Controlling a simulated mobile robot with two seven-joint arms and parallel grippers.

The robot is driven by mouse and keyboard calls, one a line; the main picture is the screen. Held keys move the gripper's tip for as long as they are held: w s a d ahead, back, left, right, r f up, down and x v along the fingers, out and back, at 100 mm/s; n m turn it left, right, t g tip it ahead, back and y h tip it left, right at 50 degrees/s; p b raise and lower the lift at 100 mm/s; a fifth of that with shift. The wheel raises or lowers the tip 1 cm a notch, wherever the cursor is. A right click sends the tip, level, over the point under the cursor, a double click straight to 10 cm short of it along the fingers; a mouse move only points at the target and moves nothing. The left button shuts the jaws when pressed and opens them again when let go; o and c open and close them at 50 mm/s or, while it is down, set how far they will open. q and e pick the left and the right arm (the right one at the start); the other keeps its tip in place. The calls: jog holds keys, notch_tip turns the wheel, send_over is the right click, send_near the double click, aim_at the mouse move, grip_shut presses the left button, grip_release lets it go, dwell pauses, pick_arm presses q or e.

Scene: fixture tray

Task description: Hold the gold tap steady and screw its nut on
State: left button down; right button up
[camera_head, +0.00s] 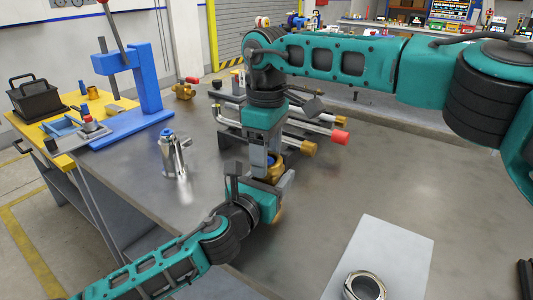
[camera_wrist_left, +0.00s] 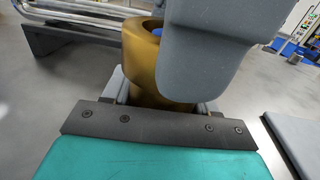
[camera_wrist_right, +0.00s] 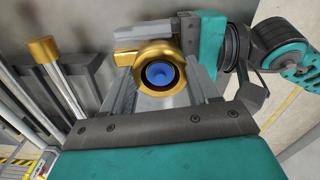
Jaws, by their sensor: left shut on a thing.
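The gold tap (camera_head: 275,172) stands upright at the middle of the bench, partly hidden by my grippers. My left gripper (camera_head: 284,184) is shut on its lower body. The left wrist view shows the gold body (camera_wrist_left: 150,68) between its fingers. My right gripper (camera_head: 268,160) points down from above at the tap's top. The right wrist view shows a gold ring (camera_wrist_right: 141,72) around a blue centre, between the right fingers. I cannot tell whether those fingers press on it. No separate gold nut can be made out.
A steel ring (camera_head: 367,288) lies on a light grey mat (camera_head: 395,248). A chrome tap (camera_head: 174,158) stands left. Behind is a rack (camera_head: 232,128) of pipes with gold and red ends. A blue press (camera_head: 150,80) stands back left.

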jog(key=o, duration=0.4)
jog(key=shift+r, duration=0.1)
jog(key=shift+r, duration=2.15)
jog(key=shift+o, duration=0.2)
